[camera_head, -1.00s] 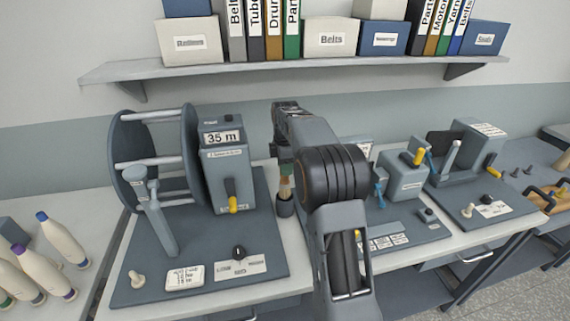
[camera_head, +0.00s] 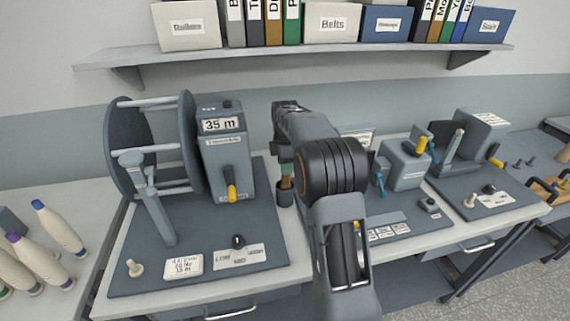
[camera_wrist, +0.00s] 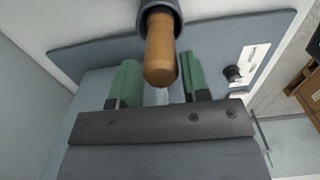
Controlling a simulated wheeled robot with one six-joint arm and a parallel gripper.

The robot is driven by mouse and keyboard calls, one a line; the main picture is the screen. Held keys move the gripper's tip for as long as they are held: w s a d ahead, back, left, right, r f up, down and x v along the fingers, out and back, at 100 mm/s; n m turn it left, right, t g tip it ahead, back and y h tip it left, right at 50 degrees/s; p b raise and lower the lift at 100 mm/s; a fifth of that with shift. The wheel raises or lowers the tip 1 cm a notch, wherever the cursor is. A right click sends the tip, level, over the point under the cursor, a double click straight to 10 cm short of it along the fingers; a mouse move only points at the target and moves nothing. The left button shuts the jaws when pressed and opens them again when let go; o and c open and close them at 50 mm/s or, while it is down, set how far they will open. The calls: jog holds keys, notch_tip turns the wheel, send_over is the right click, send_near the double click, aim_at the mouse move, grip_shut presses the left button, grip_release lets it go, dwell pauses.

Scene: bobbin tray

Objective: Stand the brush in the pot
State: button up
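The dark pot (camera_head: 285,196) stands at the right edge of the left machine's base plate. It also shows at the top of the wrist view (camera_wrist: 171,7). The brush (camera_wrist: 160,50) stands in the pot with its wooden handle up; its lower part is hidden inside. A bit of the brush (camera_head: 286,183) shows between pot and gripper in the head view. My gripper (camera_wrist: 158,82) has green fingers, one on each side of the handle's end, with gaps visible on both sides. It is open above the pot (camera_head: 286,169).
A winding machine (camera_head: 227,150) with a "35 m" display and a reel stands left of the pot. Small machines (camera_head: 405,165) stand to the right, partly behind my arm. A shelf (camera_head: 300,52) with boxes runs above.

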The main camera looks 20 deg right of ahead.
jog(key=o, duration=0.4)
jog(key=shift+c, duration=0.2)
notch_tip(320, 180, up, 14)
jog(key=shift+p, duration=0.35)
dwell(0.8)
jog(key=f+m, duration=0.1)
jog(key=m, duration=0.1)
jog(key=f+m, duration=0.3)
jog(key=shift+w+f+m, duration=0.25)
jog(key=shift+w+m, duration=0.1)
jog(key=shift+m, duration=0.05)
jog(key=s+a+f+m+t, duration=0.1)
jog(key=s+a+m, duration=0.2)
jog(key=s, duration=0.6)
jog(key=s+a+f+m+t, duration=0.2)
jog(key=s+a+m, duration=0.1)
jog(key=s, duration=0.6)
jog(key=s+a+f+m+t, duration=0.1)
jog(key=s+a+m, duration=0.3)
jog(key=s, duration=0.5)
jog(key=shift+a+f, duration=0.7)
